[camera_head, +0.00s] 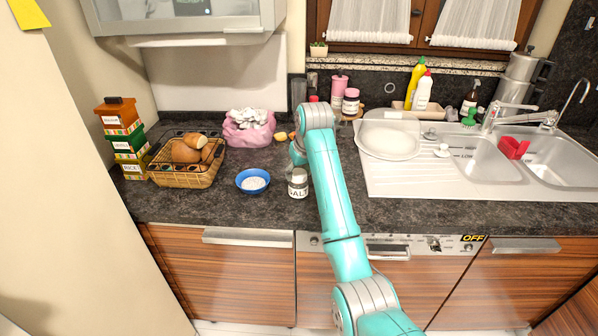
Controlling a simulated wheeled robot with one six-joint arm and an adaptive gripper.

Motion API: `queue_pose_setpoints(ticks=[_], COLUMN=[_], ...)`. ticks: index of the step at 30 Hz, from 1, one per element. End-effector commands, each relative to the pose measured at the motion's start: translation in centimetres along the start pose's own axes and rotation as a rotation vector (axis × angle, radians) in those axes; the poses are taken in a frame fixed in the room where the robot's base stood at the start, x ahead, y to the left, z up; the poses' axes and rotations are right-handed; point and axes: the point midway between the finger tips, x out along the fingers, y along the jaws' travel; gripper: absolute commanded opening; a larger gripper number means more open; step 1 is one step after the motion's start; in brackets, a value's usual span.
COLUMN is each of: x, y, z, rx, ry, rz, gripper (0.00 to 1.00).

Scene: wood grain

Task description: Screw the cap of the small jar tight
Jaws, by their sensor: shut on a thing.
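A small clear jar (298,187) labelled "SALT" stands upright on the dark worktop, left of my arm. Its top looks grey, but how tightly any cap sits cannot be told. My teal arm reaches over the worktop, and its wrist bends down just above and behind the jar in the picture. I cannot make out my gripper's fingers; the arm and wrist cover that spot. Whatever they hold is hidden too.
A blue bowl (253,182) of white stuff is left of the jar. Further left are a bread basket (186,179) and stacked boxes (124,140). Behind stand a pink-capped jar (351,103) and a pink bag (249,134). The sink unit (430,187) is right.

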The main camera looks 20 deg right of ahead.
Motion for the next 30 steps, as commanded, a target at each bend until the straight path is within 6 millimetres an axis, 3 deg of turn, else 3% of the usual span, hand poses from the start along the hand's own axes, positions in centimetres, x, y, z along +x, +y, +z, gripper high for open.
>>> queue_pose_setpoints(ticks=[7, 16, 30], x=[0.23, 0.31, 0.39], y=[-0.06, -0.23, -0.27], z=[0.17, 0.2, 0.25], rx=[0.017, 0.254, 0.36], ry=[-0.005, -0.007, -0.01], rz=[0.006, 0.105, 0.151], gripper=[0.0, 0.0, 0.0])
